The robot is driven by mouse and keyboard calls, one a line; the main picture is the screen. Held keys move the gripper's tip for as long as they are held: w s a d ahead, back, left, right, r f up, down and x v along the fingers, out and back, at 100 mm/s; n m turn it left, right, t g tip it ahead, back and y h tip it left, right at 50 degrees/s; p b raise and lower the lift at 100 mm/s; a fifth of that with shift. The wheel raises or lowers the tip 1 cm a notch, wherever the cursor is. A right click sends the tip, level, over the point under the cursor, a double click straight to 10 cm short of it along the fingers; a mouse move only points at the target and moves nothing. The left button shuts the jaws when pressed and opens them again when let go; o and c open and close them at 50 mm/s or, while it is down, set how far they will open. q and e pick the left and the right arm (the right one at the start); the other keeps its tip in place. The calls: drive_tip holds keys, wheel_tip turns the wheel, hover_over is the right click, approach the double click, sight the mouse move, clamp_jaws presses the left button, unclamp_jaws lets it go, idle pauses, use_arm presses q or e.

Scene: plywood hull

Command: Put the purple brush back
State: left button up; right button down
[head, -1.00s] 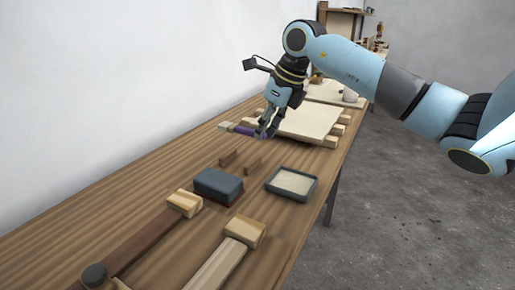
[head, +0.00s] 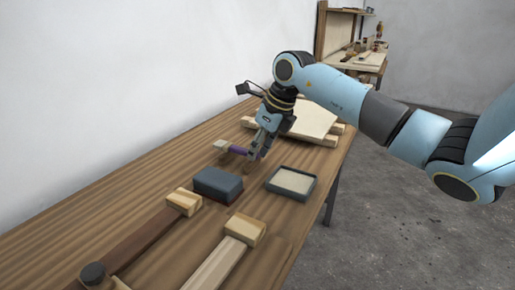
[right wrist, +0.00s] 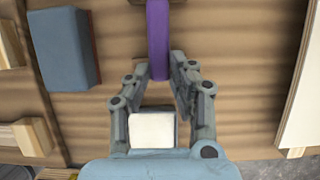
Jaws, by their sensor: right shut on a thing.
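The purple brush (head: 237,150) has a purple handle and a pale head at its left end. My right gripper (head: 252,155) is shut on the handle, just above the workbench. In the right wrist view, the purple handle (right wrist: 158,38) runs up from between the fingertips (right wrist: 163,75); its head is out of frame. A small brown wooden support (head: 247,168) shows below the fingers. The brush is over or at the supports; whether it touches them I cannot tell. My left gripper is not in view.
A dark blue-grey block (head: 217,184) lies close in front of the brush. A shallow tray (head: 291,183) with a pale inside sits to the right. A pale panel (head: 312,119) on wooden strips lies behind. Wooden clamps or bars (head: 226,262) fill the front.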

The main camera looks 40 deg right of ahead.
drive_tip(key=shift+f, duration=0.3)
drive_tip(key=c, duration=1.2)
unclamp_jaws()
drive_tip(key=shift+r, duration=0.1)
drive_tip(key=shift+o, duration=0.2)
drive_tip(key=shift+r+p, duration=0.4)
drive_tip(key=shift+r, duration=0.1)
drive_tip(key=v, duration=1.2)
drive_tip(key=shift+p, duration=0.3)
drive_tip(key=shift+r, duration=0.1)
drive_tip(key=shift+s, duration=0.1)
